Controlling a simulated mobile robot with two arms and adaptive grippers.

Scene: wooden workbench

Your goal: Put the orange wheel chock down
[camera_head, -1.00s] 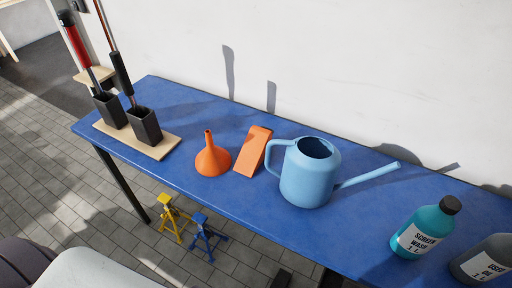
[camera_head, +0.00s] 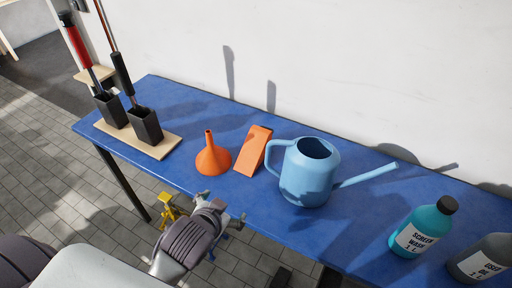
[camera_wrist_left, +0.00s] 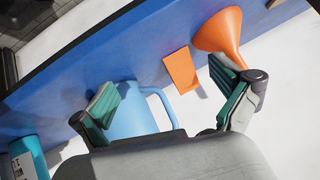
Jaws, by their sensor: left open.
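The orange wheel chock (camera_head: 254,149) lies on the blue bench top, between the orange funnel and the blue watering can. It also shows in the left wrist view (camera_wrist_left: 181,70), ahead of the fingers and apart from them. My left gripper (camera_head: 229,211) is at the front edge of the bench, nearer to me than the chock. In the left wrist view its two green-padded fingers (camera_wrist_left: 168,97) are spread wide with nothing held between them. My right gripper is not in view.
The funnel (camera_head: 212,160) stands close left of the chock and the watering can (camera_head: 305,178) close right. Black holders on a wooden board (camera_head: 157,152) stand at the left. Bottles, one of screen wash (camera_head: 423,229), stand at the right. The bench (camera_head: 225,190) has bare room before the chock.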

